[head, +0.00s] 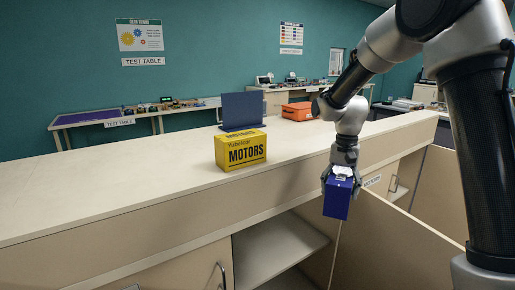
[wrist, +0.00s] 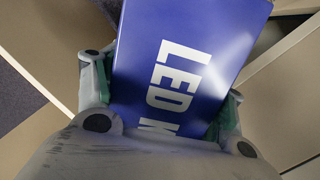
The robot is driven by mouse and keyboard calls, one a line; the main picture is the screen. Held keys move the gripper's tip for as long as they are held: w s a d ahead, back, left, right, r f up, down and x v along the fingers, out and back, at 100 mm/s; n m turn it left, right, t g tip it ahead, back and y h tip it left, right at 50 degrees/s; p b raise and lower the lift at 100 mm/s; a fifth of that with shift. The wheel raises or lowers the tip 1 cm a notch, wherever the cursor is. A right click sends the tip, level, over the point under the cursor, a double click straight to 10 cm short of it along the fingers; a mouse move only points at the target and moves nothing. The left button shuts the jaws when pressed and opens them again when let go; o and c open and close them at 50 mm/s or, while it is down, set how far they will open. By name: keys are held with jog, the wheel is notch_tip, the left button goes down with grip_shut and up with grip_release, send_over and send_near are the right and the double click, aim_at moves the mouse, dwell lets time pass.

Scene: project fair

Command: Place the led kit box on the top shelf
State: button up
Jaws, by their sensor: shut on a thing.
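The led kit box (head: 337,199) is blue with white lettering reading "LED K" in the wrist view (wrist: 190,60). My gripper (head: 340,174) is shut on it from above, with a finger on each side. The box hangs in the air in front of the counter's front edge, just below the countertop's height. Below and left of it, an open cabinet shows a shelf (head: 275,248) inside. The lower part of the cabinet's inside is only partly in view.
An open cabinet door (head: 395,235) stands out right of the opening. On the countertop (head: 120,190) are a yellow motors box (head: 241,150), a dark blue upright panel (head: 242,110) and an orange case (head: 297,111). The countertop's left part is clear.

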jog(key=d+f+n, duration=0.4)
jog(key=f+n, duration=0.1)
jog(key=f, duration=1)
jog(key=shift+d+h, duration=0.15)
jog(key=shift+h, duration=0.15)
